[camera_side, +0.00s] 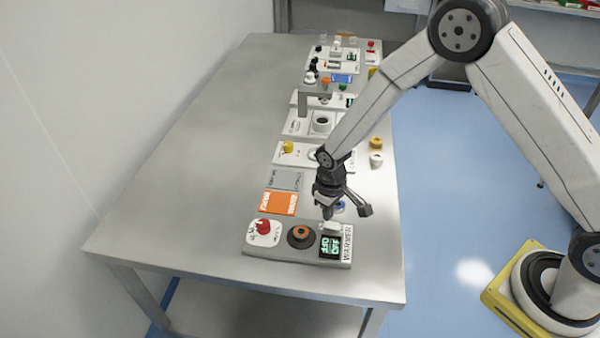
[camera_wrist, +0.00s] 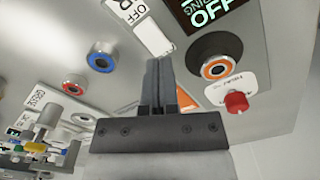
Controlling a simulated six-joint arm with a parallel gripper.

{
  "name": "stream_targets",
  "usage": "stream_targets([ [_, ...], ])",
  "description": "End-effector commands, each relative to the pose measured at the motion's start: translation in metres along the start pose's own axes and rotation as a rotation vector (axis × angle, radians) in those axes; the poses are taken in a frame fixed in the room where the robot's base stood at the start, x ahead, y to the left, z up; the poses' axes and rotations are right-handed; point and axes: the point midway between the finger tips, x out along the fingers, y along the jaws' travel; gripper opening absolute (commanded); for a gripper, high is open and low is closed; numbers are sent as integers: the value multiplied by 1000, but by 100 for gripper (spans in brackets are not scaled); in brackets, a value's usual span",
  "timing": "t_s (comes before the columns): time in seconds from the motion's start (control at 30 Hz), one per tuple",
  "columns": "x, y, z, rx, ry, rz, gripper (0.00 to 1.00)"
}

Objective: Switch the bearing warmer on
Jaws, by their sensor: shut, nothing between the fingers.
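The bearing warmer (camera_side: 285,247) is a grey panel at the near end of the table. A dark round plate with an orange-ringed bearing (camera_side: 301,234) is in the middle. A red knob (camera_side: 263,227) stands on a white label at the left; it also shows in the wrist view (camera_wrist: 236,102). My gripper (camera_wrist: 159,65) is shut and empty, pointing down over the switch side; contact cannot be told.
A blue-ringed part (camera_wrist: 101,60) and a red-ringed part (camera_wrist: 73,86) stand on the table near my gripper. Orange (camera_side: 279,203) and grey cards lie behind the warmer. More stations line the table's right side farther back. The table's left side is clear.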

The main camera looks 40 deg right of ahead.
Motion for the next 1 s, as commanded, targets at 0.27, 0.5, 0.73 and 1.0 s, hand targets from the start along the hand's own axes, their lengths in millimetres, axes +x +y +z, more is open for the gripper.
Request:
stream_targets([
  [0.27,3,0,0,0,0,0,0],
  [0.5,6,0,0,0,0,0,0],
  [0.73,8,0,0,0,-1,0,0],
  [1.0,11,0,0,0,0,0,0],
])
